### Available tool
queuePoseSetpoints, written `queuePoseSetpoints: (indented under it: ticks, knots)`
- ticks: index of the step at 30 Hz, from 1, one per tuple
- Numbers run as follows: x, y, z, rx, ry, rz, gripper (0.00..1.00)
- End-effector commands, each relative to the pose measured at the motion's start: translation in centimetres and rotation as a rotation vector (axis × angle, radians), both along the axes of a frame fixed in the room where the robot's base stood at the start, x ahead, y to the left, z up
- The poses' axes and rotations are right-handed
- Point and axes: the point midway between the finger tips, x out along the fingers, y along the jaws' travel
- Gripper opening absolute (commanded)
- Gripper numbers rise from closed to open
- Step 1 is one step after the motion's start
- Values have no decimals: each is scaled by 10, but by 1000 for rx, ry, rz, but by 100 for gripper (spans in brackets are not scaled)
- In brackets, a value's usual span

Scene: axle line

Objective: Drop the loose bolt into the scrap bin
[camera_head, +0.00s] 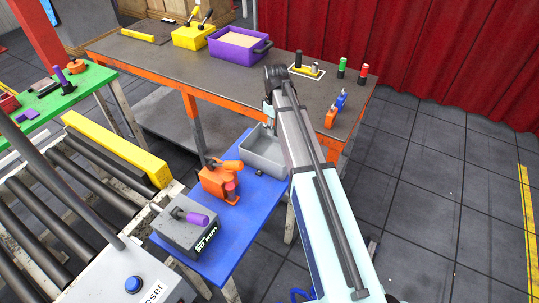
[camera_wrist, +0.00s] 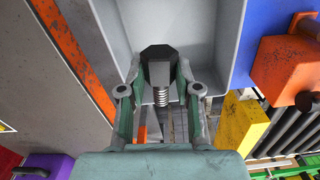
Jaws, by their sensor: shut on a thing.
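The loose bolt (camera_wrist: 161,92) has a dark hexagonal head and a silver threaded shank. In the wrist view my gripper (camera_wrist: 158,72) is shut on it, with the head between the fingertips. An open grey bin (camera_wrist: 205,32), which I take for the scrap bin, lies beyond the fingertips. The bolt overlaps the bin's near part in that view; its height above the bin is unclear. In the head view the grey bin (camera_head: 262,158) stands on the blue table's far end, and my gripper (camera_head: 268,108) is above its far side. My arm covers the bin's right part.
A dark workbench (camera_head: 180,62) with orange edges stands behind the bin. It carries a purple box (camera_head: 238,48) and small coloured parts. An orange device (camera_head: 220,182) and a grey block (camera_head: 186,230) stand on the blue table (camera_head: 240,225). A roller conveyor (camera_head: 75,185) is at left.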

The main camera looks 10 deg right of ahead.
Motion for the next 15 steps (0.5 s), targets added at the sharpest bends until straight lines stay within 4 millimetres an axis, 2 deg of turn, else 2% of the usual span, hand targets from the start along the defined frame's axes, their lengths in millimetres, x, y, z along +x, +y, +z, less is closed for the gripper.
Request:
queuePoseSetpoints:
  ticks: [1,6,15]
  knots:
    - [0,0,-9,0,0,0,0]
    - [0,0,-26,0,0,-1,0]
    - [0,0,-38,0,-1,-2,0]
